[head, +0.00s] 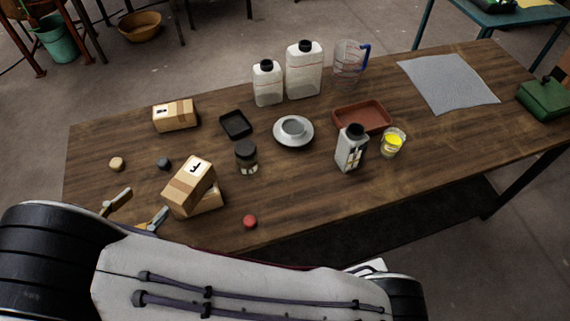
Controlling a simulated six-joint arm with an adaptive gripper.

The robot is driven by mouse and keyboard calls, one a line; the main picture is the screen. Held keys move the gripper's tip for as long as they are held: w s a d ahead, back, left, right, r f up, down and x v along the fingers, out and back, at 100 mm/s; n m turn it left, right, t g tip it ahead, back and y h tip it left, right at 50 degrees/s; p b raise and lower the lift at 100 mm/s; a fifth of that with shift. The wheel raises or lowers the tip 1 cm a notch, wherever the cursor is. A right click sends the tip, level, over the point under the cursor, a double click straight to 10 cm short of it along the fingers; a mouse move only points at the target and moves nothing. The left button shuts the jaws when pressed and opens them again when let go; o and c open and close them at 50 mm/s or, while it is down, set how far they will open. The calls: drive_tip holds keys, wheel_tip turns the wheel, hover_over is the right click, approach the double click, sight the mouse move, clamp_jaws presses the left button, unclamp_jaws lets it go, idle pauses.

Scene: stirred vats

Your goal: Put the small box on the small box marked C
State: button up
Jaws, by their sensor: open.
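A dark jar (246,157) stands right of the stack, with a red lump (250,221) in front. The wooden table (430,135) is clear at right centre.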

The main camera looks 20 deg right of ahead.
drive_tip(key=w+r+n+t+y, duration=0.1)
drive_tip(key=w+r+t+y, duration=0.1)
drive_tip(key=w+r+y, duration=0.85)
drive_tip(key=w+d+r+n+y, duration=0.2)
drive_tip(key=w+d+r, duration=0.1)
drive_tip(key=r, duration=0.4)
drive_tip(key=w+d+r+n+y, duration=0.1)
drive_tip(key=w+d+r+n, duration=0.15)
drive_tip(key=r, duration=0.45)
drive_tip(key=s+d+f+n+g+h, duration=0.1)
drive_tip(key=s+d+f+g+h, duration=0.1)
drive_tip(key=s+d, duration=1.2)
drive_tip(key=s+d+f+n+g+h, duration=0.2)
drive_tip(key=s+d+f+g, duration=0.3)
drive_tip(key=s+d, duration=1)
drive_tip(key=shift+s+d+f, duration=0.15)
drive_tip(key=shift+s+d, duration=0.05)
drive_tip(key=shift+s, duration=0.1)
